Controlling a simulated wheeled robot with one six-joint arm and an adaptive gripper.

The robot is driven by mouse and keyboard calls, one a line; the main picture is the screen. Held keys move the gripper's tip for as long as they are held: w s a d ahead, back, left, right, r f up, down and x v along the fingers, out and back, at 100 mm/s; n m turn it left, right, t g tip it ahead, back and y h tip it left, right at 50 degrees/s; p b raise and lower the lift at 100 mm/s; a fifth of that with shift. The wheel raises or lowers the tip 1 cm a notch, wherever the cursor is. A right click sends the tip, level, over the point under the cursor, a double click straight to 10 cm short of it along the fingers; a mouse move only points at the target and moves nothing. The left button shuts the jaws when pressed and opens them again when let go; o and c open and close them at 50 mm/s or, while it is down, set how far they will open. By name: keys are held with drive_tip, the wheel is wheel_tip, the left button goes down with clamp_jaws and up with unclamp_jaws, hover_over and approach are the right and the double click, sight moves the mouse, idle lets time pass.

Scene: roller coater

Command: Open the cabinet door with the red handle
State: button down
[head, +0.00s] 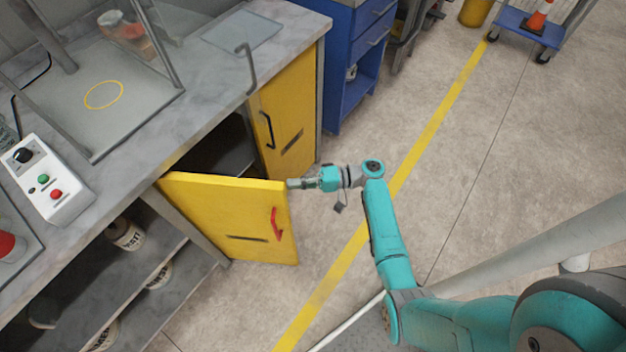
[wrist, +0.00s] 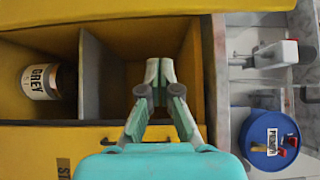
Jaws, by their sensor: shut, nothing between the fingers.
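The yellow cabinet door (head: 210,210) with the red handle (head: 276,224) stands swung well out from the cabinet, with a dark opening (head: 222,146) behind it. My gripper (head: 293,183) is at the upper corner of the door's free edge, away from the red handle. I cannot tell whether it touches the door. In the wrist view my gripper (wrist: 160,68) has its fingertips together and empty, in front of the cabinet interior (wrist: 115,60). The red handle does not show in the wrist view.
A second yellow door (head: 290,105) with a black handle (head: 267,130) is shut beside the opening. A can labelled GREY (wrist: 45,82) is inside the cabinet. Open shelves with tins (head: 126,235) are at left. The floor (head: 455,160) right of the cabinet is clear.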

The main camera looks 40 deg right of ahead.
drive_tip(key=shift+s+a, duration=1.3)
drive_tip(key=shift+s, duration=0.2)
